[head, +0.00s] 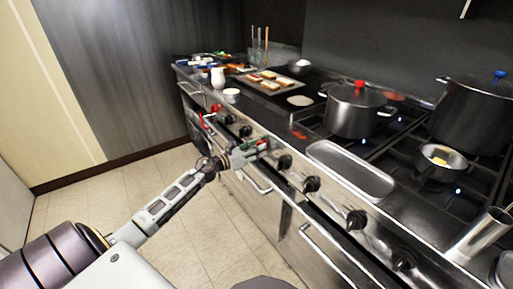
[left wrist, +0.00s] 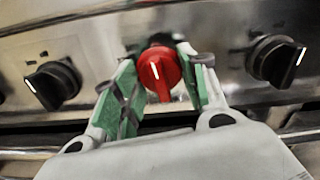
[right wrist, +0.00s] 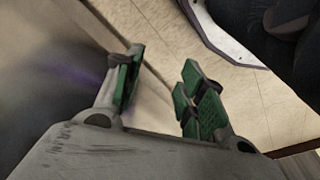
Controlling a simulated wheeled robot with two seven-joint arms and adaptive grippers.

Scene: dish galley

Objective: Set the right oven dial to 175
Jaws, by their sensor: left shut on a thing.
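A red dial (left wrist: 160,68) on the steel stove front sits between the fingers of my left gripper (left wrist: 163,82) in the left wrist view. The fingers are shut on it. Its white pointer line is near upright, leaning slightly left; I cannot read any numbers around it. In the head view my left gripper (head: 258,147) reaches the panel from the left and largely hides this dial. My right gripper (right wrist: 162,90) shows in the right wrist view, its green-padded fingers apart with nothing between them, above the floor.
Black dials flank the red one, at left (left wrist: 53,84) and right (left wrist: 277,61). An oven handle (head: 335,258) runs below the panel. A steel tray (head: 350,171), a red-knobbed pot (head: 354,112) and a small pan (head: 440,163) stand on top. The tiled floor (head: 130,196) is clear.

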